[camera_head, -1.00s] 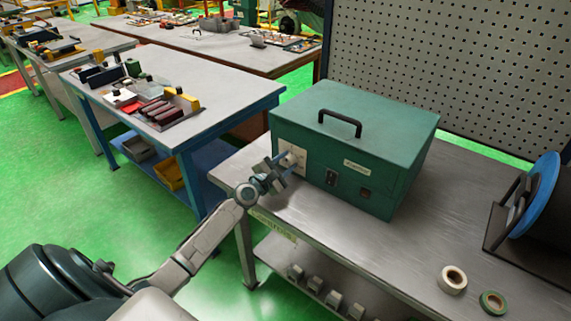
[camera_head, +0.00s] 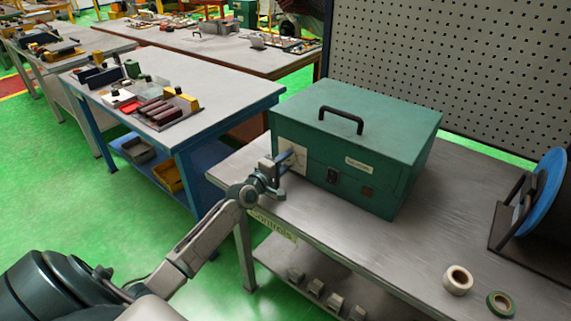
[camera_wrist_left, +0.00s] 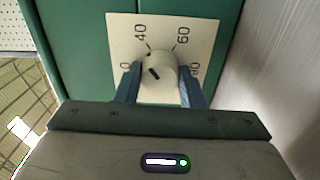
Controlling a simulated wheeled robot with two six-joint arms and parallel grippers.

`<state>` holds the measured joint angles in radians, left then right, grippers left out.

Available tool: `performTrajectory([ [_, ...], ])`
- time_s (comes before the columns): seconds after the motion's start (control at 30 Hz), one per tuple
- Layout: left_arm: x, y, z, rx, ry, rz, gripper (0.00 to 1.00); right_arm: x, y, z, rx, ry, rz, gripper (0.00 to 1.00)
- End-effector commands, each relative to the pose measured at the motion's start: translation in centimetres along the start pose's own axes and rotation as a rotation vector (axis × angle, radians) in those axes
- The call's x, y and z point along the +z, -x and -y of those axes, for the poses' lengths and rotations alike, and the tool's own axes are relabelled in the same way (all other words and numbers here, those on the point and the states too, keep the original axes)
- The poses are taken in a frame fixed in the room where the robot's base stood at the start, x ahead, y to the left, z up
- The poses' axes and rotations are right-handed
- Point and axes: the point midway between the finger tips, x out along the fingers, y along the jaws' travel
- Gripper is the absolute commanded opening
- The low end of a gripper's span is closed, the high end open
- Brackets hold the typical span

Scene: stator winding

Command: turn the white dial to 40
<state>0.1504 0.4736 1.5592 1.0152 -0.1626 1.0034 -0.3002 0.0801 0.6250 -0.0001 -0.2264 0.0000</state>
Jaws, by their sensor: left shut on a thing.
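The white dial (camera_wrist_left: 158,74) sits on a pale scale plate (camera_wrist_left: 118,28) on the front of the green box (camera_head: 350,133). In the left wrist view, 40 is at the plate's upper left, 60 at the upper right, and the numbers beside the fingers are partly covered. The dial's short black mark slants toward the upper left, seemingly a little below 40. My left gripper (camera_head: 287,160) is shut on the dial, with one blue finger on each side. In the head view the gripper hides most of the dial. My right gripper is not in view.
The box stands on a grey metal table (camera_head: 400,250). Two tape rolls (camera_head: 457,280) and a blue spool (camera_head: 543,190) are on its right part. A pegboard (camera_head: 450,70) rises behind. Another workbench (camera_head: 185,75) with parts stands to the left.

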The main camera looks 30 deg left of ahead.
Motion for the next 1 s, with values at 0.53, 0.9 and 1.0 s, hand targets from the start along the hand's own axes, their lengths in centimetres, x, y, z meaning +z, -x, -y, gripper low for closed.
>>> performTrajectory([
  [0.53, 0.04, 0.04, 0.16, -0.002, -0.119, 0.001, 0.13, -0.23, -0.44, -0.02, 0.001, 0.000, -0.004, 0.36],
  [0.9, 0.04, 0.04, 0.16, -0.003, -0.118, 0.000, 0.53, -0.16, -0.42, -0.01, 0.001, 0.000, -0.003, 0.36],
  [1.0, 0.03, 0.03, 0.13, -0.002, -0.118, 0.000, 0.57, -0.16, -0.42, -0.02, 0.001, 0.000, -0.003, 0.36],
])
